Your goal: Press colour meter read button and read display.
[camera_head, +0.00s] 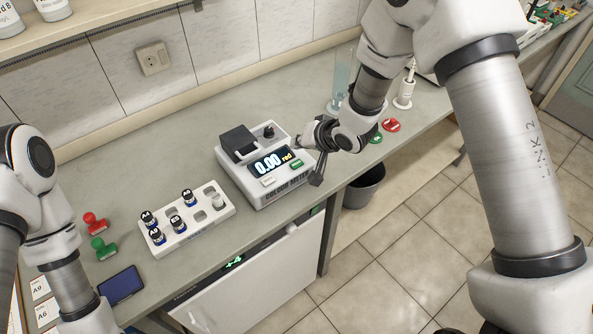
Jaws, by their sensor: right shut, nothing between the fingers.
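The colour meter (265,165) is a white box on the bench with a black lid and a black knob on top. Its lit display (270,162) reads "0.00 red". A pale button (268,181) and a green button (296,164) sit along its front edge; their labels are too small to read. My right gripper (317,178) is shut and empty, pointing down at the right end of the meter, close to the green button's side. I cannot tell whether it touches the casing. My left arm shows at the left edge, but its gripper is out of view.
A white vial rack (205,235) holding several vials stands left of the meter. Red and green stamp-like objects (97,235) and a dark phone-like slab (121,284) lie further left. A glass cylinder (341,75) stands behind my right arm. A bin (365,187) is on the floor.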

